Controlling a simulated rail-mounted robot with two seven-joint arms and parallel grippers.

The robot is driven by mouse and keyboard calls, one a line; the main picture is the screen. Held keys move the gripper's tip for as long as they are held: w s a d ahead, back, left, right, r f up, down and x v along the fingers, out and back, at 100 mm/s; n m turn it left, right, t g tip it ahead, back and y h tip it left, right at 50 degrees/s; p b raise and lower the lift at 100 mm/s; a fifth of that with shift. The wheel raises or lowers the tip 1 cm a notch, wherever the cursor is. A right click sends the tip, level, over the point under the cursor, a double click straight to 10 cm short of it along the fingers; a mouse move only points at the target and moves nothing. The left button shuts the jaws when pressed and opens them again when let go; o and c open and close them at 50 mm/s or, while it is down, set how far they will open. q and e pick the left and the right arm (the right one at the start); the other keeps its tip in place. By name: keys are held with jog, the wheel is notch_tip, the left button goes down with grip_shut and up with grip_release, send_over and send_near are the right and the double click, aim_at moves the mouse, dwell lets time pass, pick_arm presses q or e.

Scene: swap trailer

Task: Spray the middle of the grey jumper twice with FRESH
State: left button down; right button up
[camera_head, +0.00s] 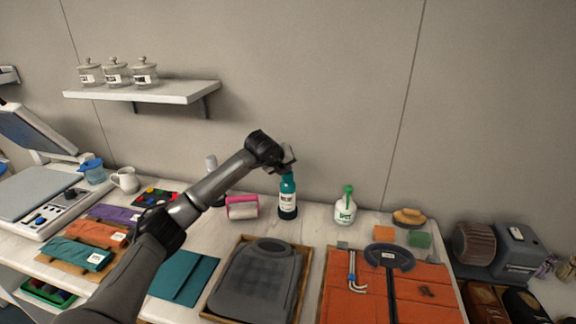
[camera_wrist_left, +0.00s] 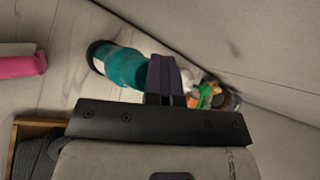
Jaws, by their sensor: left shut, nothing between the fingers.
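The grey jumper (camera_head: 262,279) lies folded in a shallow wooden tray (camera_head: 206,306) at the front centre. A teal bottle (camera_head: 288,187) with a white label and dark base stands upright behind it. A white bottle with a green top (camera_head: 345,207) stands further right. I cannot read either label surely, so I cannot tell which is FRESH. My left gripper (camera_head: 288,163) is shut and empty at the top of the teal bottle. In the left wrist view its closed fingers (camera_wrist_left: 165,80) overlap the edge of the teal bottle (camera_wrist_left: 122,66); contact is unclear. My right gripper is out of view.
A pink-and-white roller (camera_head: 242,207) lies left of the teal bottle. A sponge-like brush (camera_head: 408,217) is behind. A shelf with jars (camera_head: 145,98) hangs above left.

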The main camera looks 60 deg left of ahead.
pick_arm(q)
jog(key=shift+d+f, duration=0.3)
jog(key=shift+f, duration=0.2)
jog(key=shift+s+r+p, duration=0.1)
jog(key=shift+r+p, duration=0.6)
jog(key=shift+r, duration=0.2)
notch_tip(320, 180, up, 2)
jog(key=shift+s+d+r+p, duration=0.1)
jog(key=shift+d+r+p, duration=0.1)
jog(key=shift+p, duration=0.6)
notch_tip(320, 180, up, 2)
jog(key=shift+a+r+p, duration=0.1)
jog(key=shift+a+p, duration=0.05)
jog(key=shift+p, duration=0.4)
jog(key=shift+a, duration=0.1)
